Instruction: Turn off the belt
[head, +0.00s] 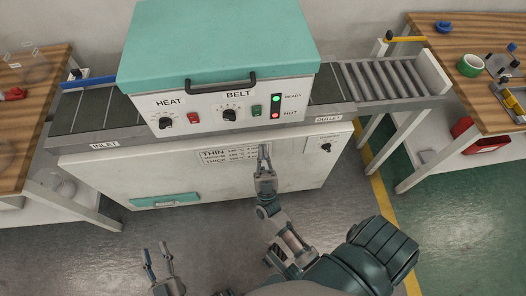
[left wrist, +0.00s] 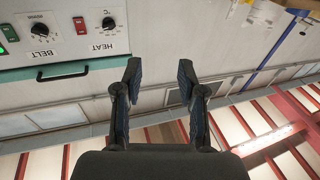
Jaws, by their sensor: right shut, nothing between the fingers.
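The machine (head: 170,20) has a teal lid and a white control panel. Its BELT knob (head: 229,115) is black, with a green switch (head: 256,110) to its right. The BELT knob (left wrist: 40,30) and green switch (left wrist: 8,33) also show upside down in the left wrist view. The HEAT knob (head: 166,122) has a red switch (head: 193,118) beside it. My right gripper (head: 264,152) is shut and empty, below the green switch and apart from it in the picture. My left gripper (head: 158,250) is open and empty, low in the head view; its spread fingers show in the left wrist view (left wrist: 159,80).
The READY light (head: 276,98) is green and the HOT light (head: 275,115) is red. A black lid handle (head: 221,83) sits above the panel. A roller conveyor (head: 380,82) runs right. Wooden tables (head: 468,35) stand at both sides. The grey floor in front is clear.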

